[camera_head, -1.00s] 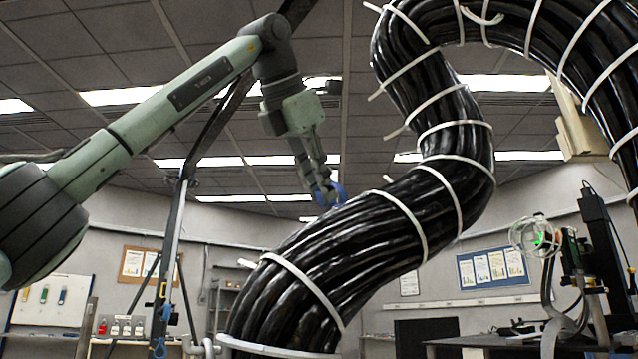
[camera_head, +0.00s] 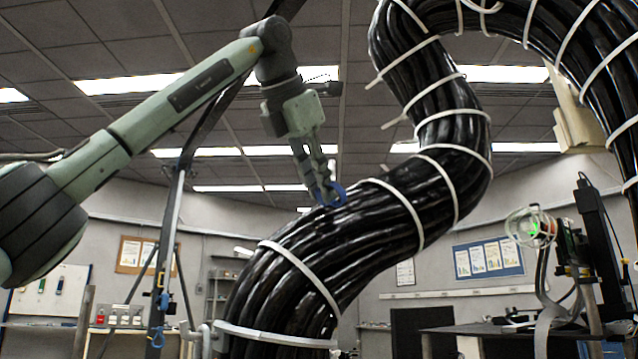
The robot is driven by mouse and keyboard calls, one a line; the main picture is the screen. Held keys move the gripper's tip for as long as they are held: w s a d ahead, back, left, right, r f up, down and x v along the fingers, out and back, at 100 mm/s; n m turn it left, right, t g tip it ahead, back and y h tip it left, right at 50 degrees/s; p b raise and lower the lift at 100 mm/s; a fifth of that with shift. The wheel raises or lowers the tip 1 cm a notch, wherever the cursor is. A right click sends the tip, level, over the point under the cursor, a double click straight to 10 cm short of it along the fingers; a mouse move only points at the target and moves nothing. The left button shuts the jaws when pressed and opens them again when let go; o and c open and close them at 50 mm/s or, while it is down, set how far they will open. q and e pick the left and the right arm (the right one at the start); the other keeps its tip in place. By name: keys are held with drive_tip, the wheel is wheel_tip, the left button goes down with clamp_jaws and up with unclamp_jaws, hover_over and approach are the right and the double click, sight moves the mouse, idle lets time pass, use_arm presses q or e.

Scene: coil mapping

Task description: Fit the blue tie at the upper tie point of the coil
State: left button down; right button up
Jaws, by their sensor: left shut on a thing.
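The coil (camera_head: 330,245) is a thick S-shaped bundle of black cables, banded by several white ties (camera_head: 300,275). My left gripper (camera_head: 325,195) comes in from the upper left and is shut on the blue tie (camera_head: 338,194), a small curved loop. The blue tie is at the upper left edge of the coil, on the stretch between two white ties. It looks in contact with the cables or very close; I cannot tell which. The gripper's fingers partly hide the tie. My right gripper is not in view.
A dark stand with a slanted pole (camera_head: 172,230) stands behind my left arm. At the right, a device with a round clear guard and green light (camera_head: 530,228) stands by a black table (camera_head: 480,330). A beige box (camera_head: 575,125) is behind the coil.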

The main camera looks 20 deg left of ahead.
use_arm(q)
drive_tip(key=shift+w+f, duration=0.4)
idle(0.5)
drive_tip(key=c, duration=1.3)
unclamp_jaws()
drive_tip(key=shift+c, duration=0.2)
